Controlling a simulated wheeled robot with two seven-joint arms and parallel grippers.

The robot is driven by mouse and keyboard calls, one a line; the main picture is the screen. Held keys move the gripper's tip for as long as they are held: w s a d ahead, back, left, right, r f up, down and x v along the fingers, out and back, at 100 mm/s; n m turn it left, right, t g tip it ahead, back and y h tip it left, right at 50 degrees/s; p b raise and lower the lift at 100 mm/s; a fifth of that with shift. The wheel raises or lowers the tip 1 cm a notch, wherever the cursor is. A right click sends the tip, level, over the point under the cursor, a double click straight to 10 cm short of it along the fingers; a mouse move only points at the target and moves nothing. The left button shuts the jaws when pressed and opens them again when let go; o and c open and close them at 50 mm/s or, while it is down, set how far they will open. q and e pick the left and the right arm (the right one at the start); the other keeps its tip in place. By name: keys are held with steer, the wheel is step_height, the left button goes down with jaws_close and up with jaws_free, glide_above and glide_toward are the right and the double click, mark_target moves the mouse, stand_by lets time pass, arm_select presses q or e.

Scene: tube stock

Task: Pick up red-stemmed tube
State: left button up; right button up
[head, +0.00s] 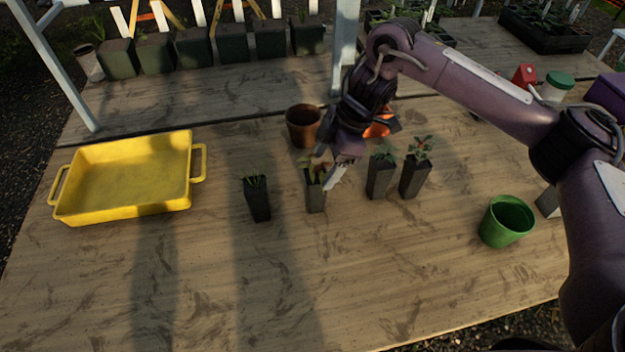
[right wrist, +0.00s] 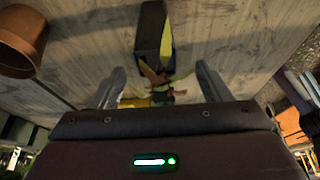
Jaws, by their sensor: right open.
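Several slim dark tubes with seedlings stand in a row on the wooden bench. The tube at my right gripper (head: 328,170) is the second from the left (head: 316,198); its plant has yellow-green leaves with reddish-brown parts. In the right wrist view this tube (right wrist: 151,32) lies ahead, with its foliage between the two spread fingers (right wrist: 162,84). The gripper is open, and I cannot tell whether a finger touches the leaves. The other tubes are at the left (head: 258,200) and the right (head: 380,178), (head: 414,178); the rightmost also shows some reddish foliage. My left gripper is not in view.
A yellow tray (head: 125,208) stands at the left. A brown pot (head: 303,126) is behind the tubes, and a green pot (head: 506,221) is at the right. Dark pots (head: 232,42) line the back. The front middle of the bench is clear.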

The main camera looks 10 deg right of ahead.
mark_target(317, 174)
steer(key=shift+x, duration=1.05)
steer(key=x, duration=0.2)
steer(key=p+x, duration=0.1)
steer(key=x, duration=0.1)
steer(key=shift+w+a+f, duration=0.1)
steer(key=shift+w+f, duration=0.1)
steer(key=shift+w, duration=0.05)
steer(key=shift+a+f, duration=0.1)
steer(key=shift+f, duration=0.2)
steer(key=shift+c, duration=0.3)
steer(key=c, duration=1.1)
steer(key=shift+r, duration=0.15)
